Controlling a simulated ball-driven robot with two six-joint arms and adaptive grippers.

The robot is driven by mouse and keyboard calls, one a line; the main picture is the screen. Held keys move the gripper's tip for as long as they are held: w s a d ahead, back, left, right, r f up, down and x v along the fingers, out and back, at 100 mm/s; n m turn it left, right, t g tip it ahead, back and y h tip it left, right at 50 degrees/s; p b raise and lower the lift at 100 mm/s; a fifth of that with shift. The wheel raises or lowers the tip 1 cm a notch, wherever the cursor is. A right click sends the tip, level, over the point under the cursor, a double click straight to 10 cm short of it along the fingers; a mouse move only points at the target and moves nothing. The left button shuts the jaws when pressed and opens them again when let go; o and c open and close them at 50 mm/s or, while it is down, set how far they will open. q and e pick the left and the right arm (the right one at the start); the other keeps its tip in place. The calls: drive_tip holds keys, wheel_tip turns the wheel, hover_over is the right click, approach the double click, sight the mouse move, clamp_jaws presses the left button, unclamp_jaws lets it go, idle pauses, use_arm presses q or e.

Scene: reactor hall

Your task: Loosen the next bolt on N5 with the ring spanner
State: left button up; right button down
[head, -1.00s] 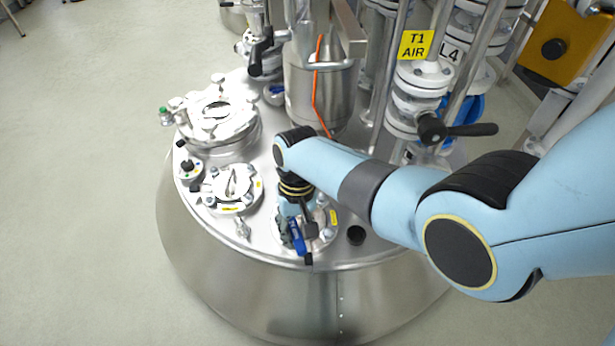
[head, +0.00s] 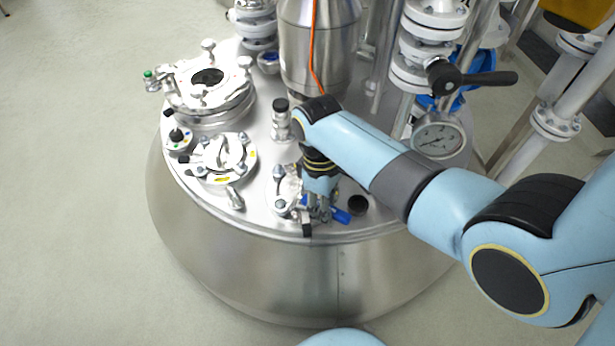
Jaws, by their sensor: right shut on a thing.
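My right gripper (head: 320,212) points down over a small bolted flange near the front rim of the vessel lid. It is shut on the ring spanner (head: 341,215), whose blue part sticks out to the right of the fingers. The spanner's ring end is hidden by the fingers, so I cannot tell whether it sits on a bolt. The flange (head: 284,190), likely N5, is partly covered by the gripper; its label is not readable. Bolt heads show on its left side, one at the front left (head: 281,205). My left gripper is out of view.
Left of it stand a bolted cover (head: 222,158) and a larger round manway (head: 207,90). A black cap (head: 357,205) lies close to the right. Behind rise a steel cylinder (head: 318,45), a valve with a black lever (head: 470,78) and a pressure gauge (head: 438,138).

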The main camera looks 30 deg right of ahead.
drive_tip(key=shift+w+d+r+n+t+h+p, duration=0.1)
drive_tip(key=shift+w+d+n+t+h+p, duration=0.2)
drive_tip(key=shift+w+d+n, duration=1)
drive_tip(key=shift+w+d+f+n+g+h+p, duration=0.1)
drive_tip(key=shift+w+d+n+h, duration=0.35)
drive_tip(key=shift+w+n, duration=1.55)
drive_tip(key=shift+w+d+r+n+t+h+p, duration=0.2)
drive_tip(key=shift+w+d+n, duration=0.85)
drive_tip(key=shift+n, duration=1.15)
drive_tip(key=shift+a+f, duration=0.1)
